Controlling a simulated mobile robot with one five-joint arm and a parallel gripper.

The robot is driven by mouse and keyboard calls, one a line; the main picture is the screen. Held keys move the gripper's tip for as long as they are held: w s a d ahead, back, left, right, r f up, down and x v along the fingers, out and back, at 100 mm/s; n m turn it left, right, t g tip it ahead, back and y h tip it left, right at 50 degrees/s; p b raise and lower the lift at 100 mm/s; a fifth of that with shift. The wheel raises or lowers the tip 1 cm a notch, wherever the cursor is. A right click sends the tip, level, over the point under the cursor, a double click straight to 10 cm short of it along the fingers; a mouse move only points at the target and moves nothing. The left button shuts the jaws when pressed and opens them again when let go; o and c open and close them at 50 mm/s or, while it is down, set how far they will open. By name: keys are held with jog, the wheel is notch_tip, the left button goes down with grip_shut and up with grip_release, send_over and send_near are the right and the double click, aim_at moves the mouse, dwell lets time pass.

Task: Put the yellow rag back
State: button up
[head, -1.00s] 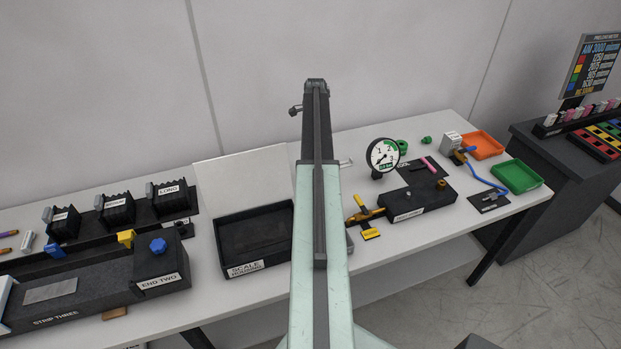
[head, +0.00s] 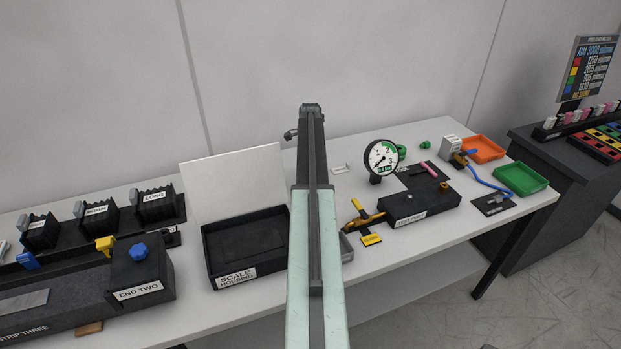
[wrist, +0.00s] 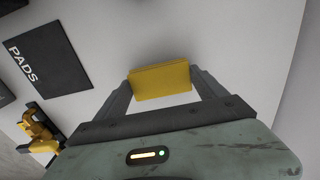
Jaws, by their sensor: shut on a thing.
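The yellow rag (wrist: 160,84) shows in the wrist view as a flat folded block. My gripper (wrist: 163,88) is shut on it, with one dark finger at each side. The pale bench surface (wrist: 200,35) is behind it; I cannot tell how high the rag is held. In the head view my raised arm stands in the middle, and neither the rag nor the gripper's fingers can be made out there.
A black mat marked PADS (wrist: 48,60) and a brass-yellow fitting (wrist: 40,135) lie left in the wrist view. In the head view, the bench carries a scale housing tray (head: 245,245), gauge (head: 382,158), black test block (head: 420,203), orange tray (head: 483,148) and green tray (head: 520,179).

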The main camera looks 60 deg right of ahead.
notch_tip(320, 180, down, 2)
jog(key=shift+f+b, duration=0.1)
jog(key=shift+b, duration=0.25)
jog(key=shift+r, duration=0.3)
jog(key=shift+f, duration=0.2)
jog(key=o, duration=1.3)
jog(key=shift+c, duration=0.2)
notch_tip(320, 180, up, 12)
jog(key=p, duration=1.2)
jog(key=shift+r, duration=0.2)
